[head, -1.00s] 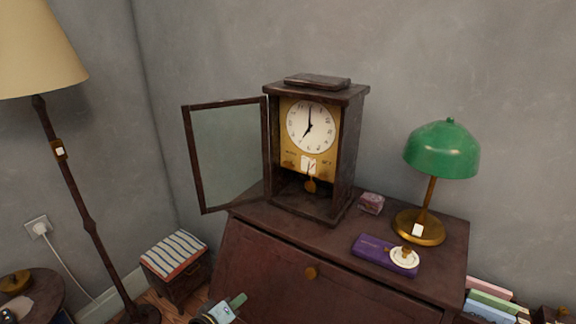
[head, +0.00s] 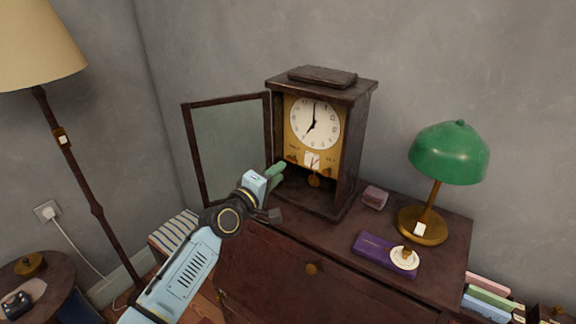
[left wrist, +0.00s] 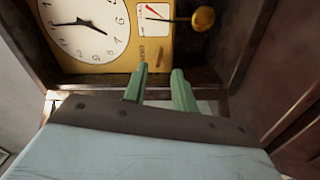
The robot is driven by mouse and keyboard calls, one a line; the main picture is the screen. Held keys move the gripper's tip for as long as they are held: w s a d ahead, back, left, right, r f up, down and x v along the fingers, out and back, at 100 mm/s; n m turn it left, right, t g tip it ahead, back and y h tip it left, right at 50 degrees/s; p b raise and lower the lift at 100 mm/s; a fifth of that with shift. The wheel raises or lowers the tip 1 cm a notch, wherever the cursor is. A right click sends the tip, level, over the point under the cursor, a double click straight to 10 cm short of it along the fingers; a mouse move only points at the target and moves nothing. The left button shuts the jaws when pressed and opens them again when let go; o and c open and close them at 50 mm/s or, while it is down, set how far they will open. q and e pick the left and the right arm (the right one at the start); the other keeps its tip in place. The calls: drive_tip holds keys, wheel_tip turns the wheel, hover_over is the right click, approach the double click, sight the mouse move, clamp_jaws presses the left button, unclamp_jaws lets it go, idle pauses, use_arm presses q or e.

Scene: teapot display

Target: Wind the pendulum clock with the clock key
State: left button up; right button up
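The pendulum clock (head: 315,122) stands on the dark wooden desk in the head view, its glass door (head: 230,150) swung open to the left. Its white dial, brass plate, small gauge card and pendulum bob (head: 315,181) show. In the left wrist view the dial (left wrist: 88,25) and bob (left wrist: 203,18) appear sideways. My left gripper (head: 278,172) is in front of the lower left of the clock's opening. Its green fingers (left wrist: 160,80) are apart, with nothing visible between them. I cannot make out a clock key for certain. My right gripper is out of view.
A green lamp (head: 447,153), a purple box (head: 372,250) with a round white and brass item (head: 404,258) on it, and a small pinkish box (head: 375,197) sit right of the clock. A floor lamp (head: 75,165) and striped stool (head: 172,238) are at left.

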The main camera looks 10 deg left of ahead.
sight(291, 161)
use_arm(q)
drive_tip(key=shift+b+x, duration=0.65)
drive_tip(key=shift+x, duration=2.1)
clamp_jaws()
